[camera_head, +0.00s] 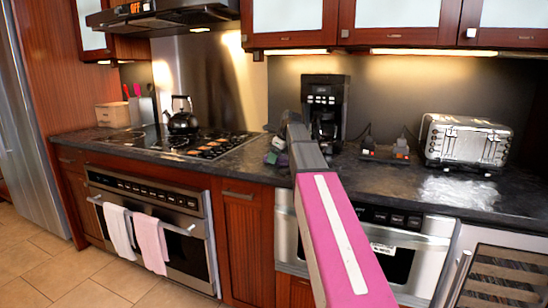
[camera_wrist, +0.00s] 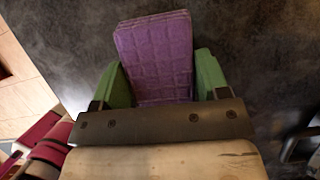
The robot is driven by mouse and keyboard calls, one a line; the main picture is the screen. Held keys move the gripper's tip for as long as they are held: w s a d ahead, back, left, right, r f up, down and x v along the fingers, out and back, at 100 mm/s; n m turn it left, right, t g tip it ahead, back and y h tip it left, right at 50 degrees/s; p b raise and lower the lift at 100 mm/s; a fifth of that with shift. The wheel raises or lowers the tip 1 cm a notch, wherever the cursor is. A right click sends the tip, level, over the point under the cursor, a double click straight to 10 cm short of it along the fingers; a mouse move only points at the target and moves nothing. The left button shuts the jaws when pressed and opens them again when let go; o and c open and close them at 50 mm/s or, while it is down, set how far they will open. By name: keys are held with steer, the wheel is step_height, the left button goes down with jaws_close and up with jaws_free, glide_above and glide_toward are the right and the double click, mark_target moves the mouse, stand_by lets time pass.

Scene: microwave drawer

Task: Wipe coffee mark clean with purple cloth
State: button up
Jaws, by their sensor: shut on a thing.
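The purple cloth (camera_wrist: 153,42) is a folded, quilted pad. My gripper (camera_wrist: 160,72) is shut on it with green fingers on both sides, and the cloth sticks out past the fingertips. In the head view my gripper (camera_head: 275,152) is small and partly hidden by my arm, over the dark counter (camera_head: 380,185) beside the coffee maker. The dark counter (camera_wrist: 265,70) lies under the cloth in the wrist view; I cannot tell whether the cloth touches it. I cannot make out a coffee mark on the mottled surface in either view.
A black coffee maker (camera_head: 326,108) stands just behind and right of my gripper. A shiny toaster (camera_head: 466,142) is farther right. The stove (camera_head: 180,145) with a kettle (camera_head: 181,116) is to the left. Small dark items (camera_head: 385,150) lie between coffee maker and toaster.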

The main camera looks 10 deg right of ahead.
mark_target(284, 157)
steer(key=shift+s+d, duration=0.55)
steer(key=shift+d, duration=0.25)
steer(key=shift+s+d, duration=0.5)
steer(key=shift+d, duration=0.25)
steer(key=shift+s+d+f, duration=0.1)
steer(key=shift+s+d, duration=0.4)
steer(key=shift+d, duration=0.2)
steer(key=shift+w+a, duration=0.1)
steer(key=shift+w+a, duration=0.95)
steer(key=shift+a, duration=0.45)
steer(key=shift+w+a, duration=0.95)
steer(key=shift+a, duration=0.5)
steer(key=shift+w+a, duration=0.95)
steer(key=shift+a, duration=0.45)
steer(key=shift+r, duration=4.1)
steer(key=shift+s, duration=0.1)
